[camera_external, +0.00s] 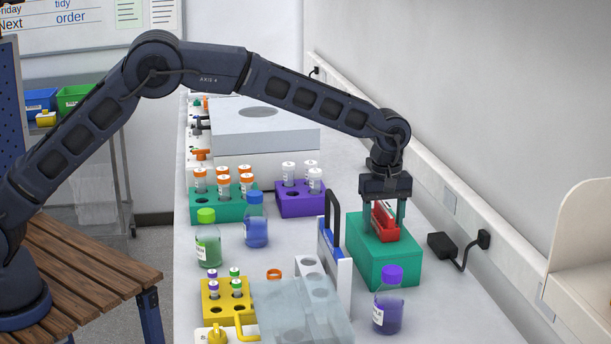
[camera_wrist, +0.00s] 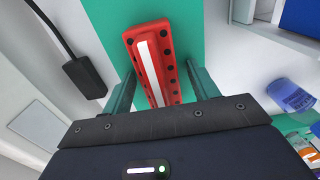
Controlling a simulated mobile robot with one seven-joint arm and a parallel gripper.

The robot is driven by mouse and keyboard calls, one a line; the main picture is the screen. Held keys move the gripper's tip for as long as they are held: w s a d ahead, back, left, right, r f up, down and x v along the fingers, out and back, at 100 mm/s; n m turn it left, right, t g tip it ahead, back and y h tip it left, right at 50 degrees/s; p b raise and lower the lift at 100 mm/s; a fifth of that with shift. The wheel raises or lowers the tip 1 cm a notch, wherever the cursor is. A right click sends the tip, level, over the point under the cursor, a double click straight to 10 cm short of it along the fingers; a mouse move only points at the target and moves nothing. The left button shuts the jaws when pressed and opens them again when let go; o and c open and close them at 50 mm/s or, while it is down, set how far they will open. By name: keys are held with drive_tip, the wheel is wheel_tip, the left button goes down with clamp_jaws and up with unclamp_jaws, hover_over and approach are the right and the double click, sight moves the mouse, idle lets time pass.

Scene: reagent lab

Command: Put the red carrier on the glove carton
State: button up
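The red carrier (camera_external: 386,229) sits on top of a plain green box (camera_external: 376,264), which seems to be the glove carton, though no label shows. In the wrist view the carrier (camera_wrist: 152,62) is a long red piece with a white strip and dark holes, over the green surface (camera_wrist: 105,15). My gripper (camera_external: 384,220) points down at the box, with one finger on each side of the carrier. In the wrist view my gripper (camera_wrist: 160,78) has its fingers spread, with green showing between them and the carrier. The carrier's near end is hidden by the gripper body.
A white rack with a dark handle (camera_external: 335,250) stands close left of the box. A purple-capped bottle (camera_external: 388,300) stands in front. A black power adapter (camera_external: 442,245) lies to the right. Green (camera_external: 215,208) and purple (camera_external: 300,205) tube racks stand behind left.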

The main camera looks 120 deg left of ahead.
sight(384, 207)
wheel_tip(384, 207, up, 12)
drive_tip(key=shift+r, duration=0.15)
idle(0.7)
